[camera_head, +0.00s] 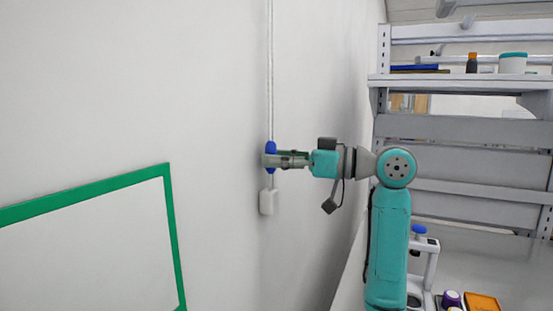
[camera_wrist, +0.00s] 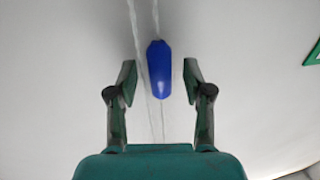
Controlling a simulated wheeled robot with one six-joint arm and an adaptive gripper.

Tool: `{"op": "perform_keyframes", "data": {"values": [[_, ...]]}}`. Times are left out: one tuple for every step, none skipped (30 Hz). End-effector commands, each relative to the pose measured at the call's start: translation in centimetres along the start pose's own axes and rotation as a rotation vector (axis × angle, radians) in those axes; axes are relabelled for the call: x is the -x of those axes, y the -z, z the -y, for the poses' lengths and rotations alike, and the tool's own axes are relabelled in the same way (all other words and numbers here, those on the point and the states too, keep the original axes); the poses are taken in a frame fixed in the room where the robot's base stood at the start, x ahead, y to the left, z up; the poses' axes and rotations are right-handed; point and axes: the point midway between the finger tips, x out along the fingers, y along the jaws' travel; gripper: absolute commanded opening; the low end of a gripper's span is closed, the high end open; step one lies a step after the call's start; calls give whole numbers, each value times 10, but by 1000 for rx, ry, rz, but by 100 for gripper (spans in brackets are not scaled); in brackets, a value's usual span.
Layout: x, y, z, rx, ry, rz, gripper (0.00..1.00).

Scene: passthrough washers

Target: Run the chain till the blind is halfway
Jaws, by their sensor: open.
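The chain (camera_head: 270,70) is a thin pale double strand that hangs down along the white wall in the head view. It also shows in the wrist view (camera_wrist: 134,22). A blue bead-like grip (camera_wrist: 159,70) sits on the chain, and its top shows above my gripper in the head view (camera_head: 271,146). My gripper (camera_head: 270,160) is at the height of the blue grip. In the wrist view my gripper (camera_wrist: 159,80) is open, with one finger on each side of the blue grip and gaps on both sides. The blind itself is not visible.
A white weight or holder (camera_head: 267,202) hangs at the chain's lower end. A green frame (camera_head: 85,190) is on the wall at left. A grey shelf rack (camera_head: 460,130) and a bench with a blue-topped stand (camera_head: 420,230) and an orange box (camera_head: 482,302) are at right.

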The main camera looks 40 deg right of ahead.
Motion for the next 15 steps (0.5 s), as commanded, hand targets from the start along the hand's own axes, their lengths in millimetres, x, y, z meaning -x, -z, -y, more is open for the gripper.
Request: {"op": "perform_keyframes", "data": {"values": [[-3, 0, 0, 0, 0, 0, 51], [-4, 0, 0, 0, 0, 0, 51], [-5, 0, 0, 0, -1, 0, 51], [-5, 0, 0, 0, -1, 0, 51], [-5, 0, 0, 0, -1, 0, 51], [-5, 0, 0, 0, -1, 0, 51], [-5, 0, 0, 0, -1, 0, 51], [-5, 0, 0, 0, -1, 0, 51], [-5, 0, 0, 0, -1, 0, 51], [-5, 0, 0, 0, -1, 0, 51], [-5, 0, 0, 0, -1, 0, 51], [-5, 0, 0, 0, -1, 0, 41], [-5, 0, 0, 0, -1, 0, 33], [-5, 0, 0, 0, -1, 0, 26], [-5, 0, 0, 0, -1, 0, 16]]}}
